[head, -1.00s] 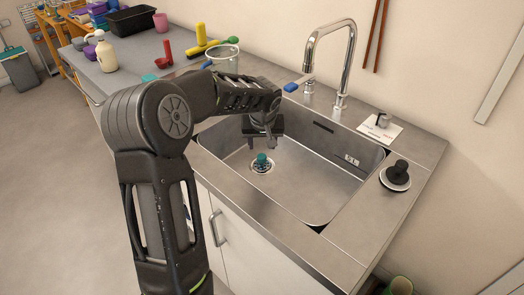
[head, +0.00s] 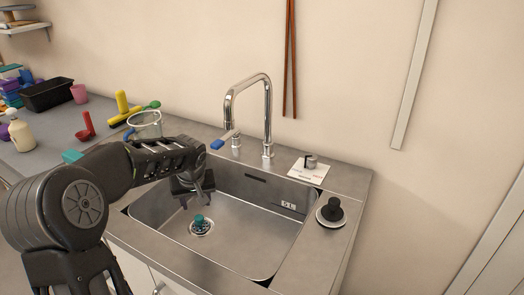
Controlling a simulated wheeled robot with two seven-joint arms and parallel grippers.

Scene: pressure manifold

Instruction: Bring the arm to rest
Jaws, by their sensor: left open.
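My left gripper (head: 196,200) hangs over the left part of the steel sink (head: 262,242), its fingers pointing down, apart and empty. Below it, a small teal-topped plug (head: 200,221) is at the drain in the sink floor; whether it is seated cannot be told. My left arm comes in from the lower left and crosses the sink's left edge. My right gripper is not in the picture.
A tall tap (head: 267,110) with a blue-ended lever (head: 222,142) stands behind the sink. A black knobbed stopper (head: 331,212) sits on the right counter.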

